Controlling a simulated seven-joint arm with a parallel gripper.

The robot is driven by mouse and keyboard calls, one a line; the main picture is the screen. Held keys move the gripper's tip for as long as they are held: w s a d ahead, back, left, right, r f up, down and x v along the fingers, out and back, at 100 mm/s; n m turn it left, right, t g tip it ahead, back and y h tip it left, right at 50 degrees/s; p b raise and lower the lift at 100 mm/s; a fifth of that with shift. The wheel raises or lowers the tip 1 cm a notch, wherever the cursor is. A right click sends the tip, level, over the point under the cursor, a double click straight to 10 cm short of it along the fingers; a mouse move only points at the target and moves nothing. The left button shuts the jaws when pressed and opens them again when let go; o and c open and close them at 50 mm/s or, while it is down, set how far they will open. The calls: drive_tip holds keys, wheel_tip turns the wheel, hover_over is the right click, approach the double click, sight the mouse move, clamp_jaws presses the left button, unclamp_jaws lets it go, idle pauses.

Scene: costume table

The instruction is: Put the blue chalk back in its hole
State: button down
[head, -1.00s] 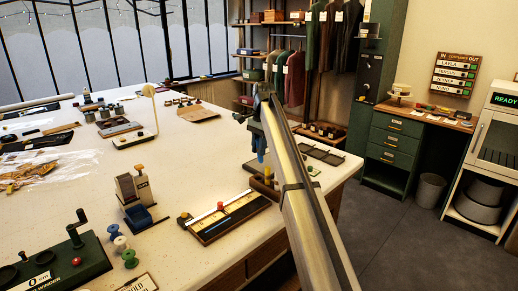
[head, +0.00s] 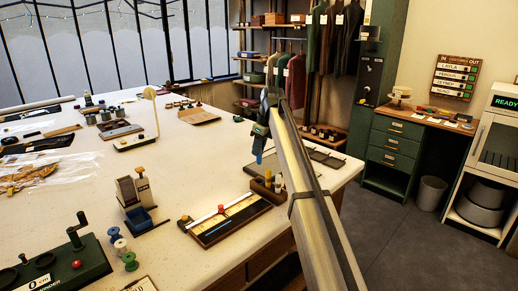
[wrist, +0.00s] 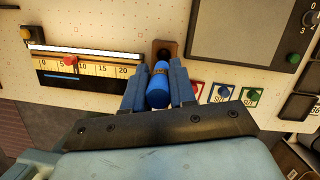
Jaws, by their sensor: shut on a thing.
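The blue chalk (wrist: 157,92) is clamped between the two blue fingers of my gripper (wrist: 158,84) in the wrist view. In the head view the chalk (head: 259,158) hangs below my gripper, just above and left of a small wooden holder (head: 262,189). Light and yellowish pieces stand up at the holder's right part. In the wrist view the holder (wrist: 164,46) shows just beyond the chalk, with a dark opening in its top. I cannot tell whether the chalk's lower end touches the holder.
A ruled board with a red knob (head: 221,209) lies left of the holder. It also shows in the wrist view (wrist: 84,70). A flat dark tray (head: 325,158) lies behind to the right, near the table's edge. Colored spools (head: 121,245) stand at the front left.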

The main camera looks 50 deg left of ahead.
sight(259, 161)
drive_tip(key=shift+m, duration=0.3)
drive_tip(key=shift+f, duration=0.15)
drive_tip(key=shift+f, duration=2.85)
drive_tip(key=shift+f, duration=2.35)
idle(1.8)
drive_tip(key=c, duration=0.8)
unclamp_jaws()
drive_tip(key=shift+c, duration=0.2)
